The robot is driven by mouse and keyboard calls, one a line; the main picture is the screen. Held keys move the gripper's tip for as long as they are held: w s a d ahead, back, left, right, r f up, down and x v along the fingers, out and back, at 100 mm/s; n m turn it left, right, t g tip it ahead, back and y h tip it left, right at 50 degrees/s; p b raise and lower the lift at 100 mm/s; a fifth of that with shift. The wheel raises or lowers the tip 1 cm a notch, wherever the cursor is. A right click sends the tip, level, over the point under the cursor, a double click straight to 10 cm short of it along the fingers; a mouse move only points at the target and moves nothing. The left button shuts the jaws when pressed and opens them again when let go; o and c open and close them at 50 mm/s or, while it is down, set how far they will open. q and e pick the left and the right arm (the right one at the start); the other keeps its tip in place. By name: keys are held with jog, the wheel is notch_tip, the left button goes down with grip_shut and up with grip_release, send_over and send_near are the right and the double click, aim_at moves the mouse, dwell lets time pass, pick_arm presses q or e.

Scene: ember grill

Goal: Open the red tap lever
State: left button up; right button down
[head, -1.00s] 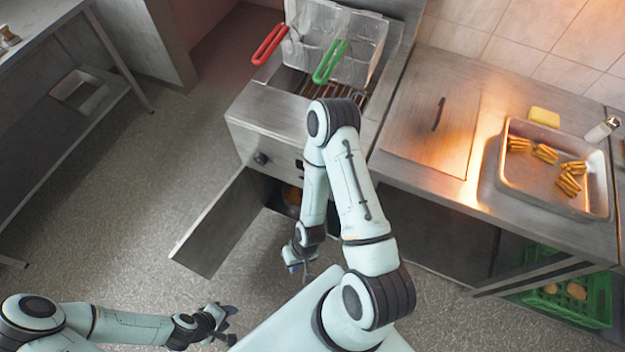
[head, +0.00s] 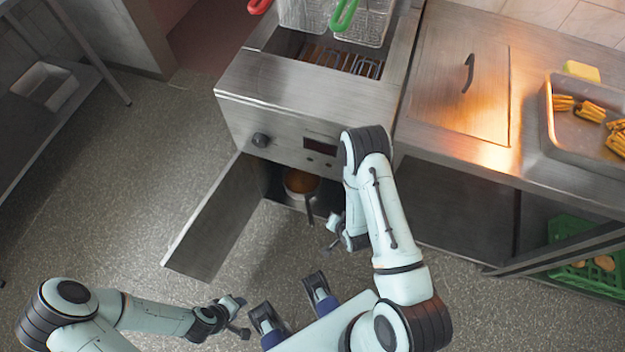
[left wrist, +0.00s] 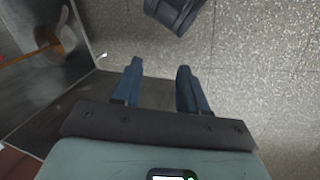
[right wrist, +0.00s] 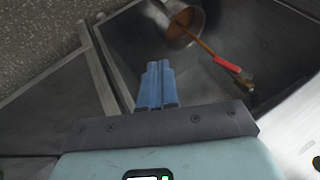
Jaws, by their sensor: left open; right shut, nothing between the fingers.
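The red tap lever (right wrist: 227,64) shows in the right wrist view, beside a brass fitting (right wrist: 243,82) inside the open cabinet. I cannot make it out in the head view. My right gripper (right wrist: 158,65) is shut and empty, to the left of the lever and apart from it. In the head view the right gripper (head: 335,238) is low in front of the cabinet, near the pot. My left gripper (left wrist: 158,68) is open and empty over the floor. In the head view it (head: 242,318) is at the bottom, left of centre.
A metal pot (head: 300,183) with brown contents stands in the cabinet under the fryer (head: 290,110). The cabinet door (head: 215,222) is swung open to the left. Fryer baskets hang above. A counter (head: 470,165) runs along the right. The floor at left is clear.

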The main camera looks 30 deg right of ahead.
pick_arm(q)
jog(key=w+a+f+t+y+b, duration=0.1)
jog(key=w+f+b, duration=0.2)
jog(key=f+b, duration=0.35)
jog(key=w+a+f+t+b, duration=0.1)
jog(key=w+a+f+b, duration=0.15)
jog(key=f+b, duration=0.35)
jog(key=s+f+n+g+b, duration=0.1)
jog(key=s+f+g+b, duration=0.2)
jog(key=s+f, duration=0.4)
jog(key=shift+s+a+f, duration=0.3)
jog(key=shift+a+f, duration=0.05)
jog(key=shift+f, duration=0.25)
pick_arm(e)
jog(key=w+d+f+m+t, duration=0.1)
jog(key=w+f+t, duration=0.1)
jog(key=w, duration=0.6)
jog(key=w+d+f+m+t, duration=0.2)
jog(key=w+f+t, duration=0.1)
jog(key=w, duration=0.4)
jog(key=w+d+f+m+t, duration=0.1)
jog(key=w+f+m+t, duration=0.1)
jog(key=w, duration=0.6)
jog(key=shift+w+d+f+t+h, duration=0.3)
jog(key=shift+d+t, duration=0.1)
jog(key=shift+t, duration=0.4)
